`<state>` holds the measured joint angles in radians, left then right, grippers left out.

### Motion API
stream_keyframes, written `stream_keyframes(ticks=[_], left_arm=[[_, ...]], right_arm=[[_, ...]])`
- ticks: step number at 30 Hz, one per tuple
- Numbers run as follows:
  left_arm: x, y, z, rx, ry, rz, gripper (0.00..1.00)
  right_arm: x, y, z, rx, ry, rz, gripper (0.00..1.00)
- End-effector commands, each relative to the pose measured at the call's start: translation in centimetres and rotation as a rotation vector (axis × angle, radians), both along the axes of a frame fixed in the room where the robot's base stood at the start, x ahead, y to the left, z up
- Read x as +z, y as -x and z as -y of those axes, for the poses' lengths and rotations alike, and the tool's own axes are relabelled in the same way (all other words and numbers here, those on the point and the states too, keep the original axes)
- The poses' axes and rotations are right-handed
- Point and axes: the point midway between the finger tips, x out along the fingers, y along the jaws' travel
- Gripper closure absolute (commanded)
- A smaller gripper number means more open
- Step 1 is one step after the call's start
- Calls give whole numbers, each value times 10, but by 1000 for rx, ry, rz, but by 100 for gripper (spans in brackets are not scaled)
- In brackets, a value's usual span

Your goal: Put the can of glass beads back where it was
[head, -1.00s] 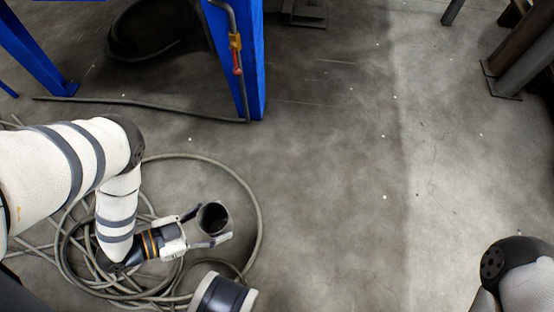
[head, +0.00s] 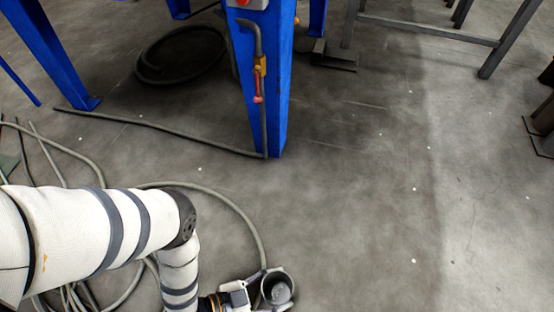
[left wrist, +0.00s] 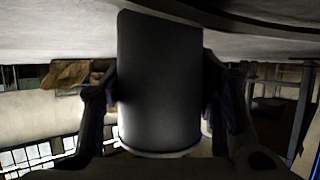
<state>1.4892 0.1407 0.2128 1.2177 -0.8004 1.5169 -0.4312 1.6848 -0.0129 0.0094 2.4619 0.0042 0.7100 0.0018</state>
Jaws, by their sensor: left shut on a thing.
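The can (head: 278,287) is a dark grey, open-topped cylinder near the bottom edge of the head view. Something pale grey shows inside it, too small to tell what. My left gripper (head: 264,294) is shut around the can's side and holds it with its mouth facing up toward the head camera. In the left wrist view, the can (left wrist: 160,85) fills the middle, with a finger of the left gripper (left wrist: 160,100) against each side. The place where the can stood before cannot be told from these frames. My right gripper is not in view.
A blue steel post (head: 267,90) with a pipe and yellow valve (head: 260,66) stands ahead. A grey hose (head: 225,205) lies looped on the floor near my left arm. A dark coil (head: 181,56) lies behind. Concrete floor (head: 370,220) to the right is clear.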

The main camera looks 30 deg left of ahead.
Motion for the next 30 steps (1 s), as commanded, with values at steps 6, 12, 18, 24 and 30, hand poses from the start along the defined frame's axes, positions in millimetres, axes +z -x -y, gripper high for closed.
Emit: stream_keyframes(ticks=[6,12,18,24,30], left_arm=[[0,0,0,-1,1,1,79],[-4,1,0,-1,0,-1,30],[-3,0,0,-1,0,-1,25],[1,2,-2,-1,0,-2,25],[25,39,-30,0,-1,-2,25]], right_arm=[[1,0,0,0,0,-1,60],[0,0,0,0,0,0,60],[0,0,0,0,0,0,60],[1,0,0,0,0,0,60],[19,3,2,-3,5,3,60]])
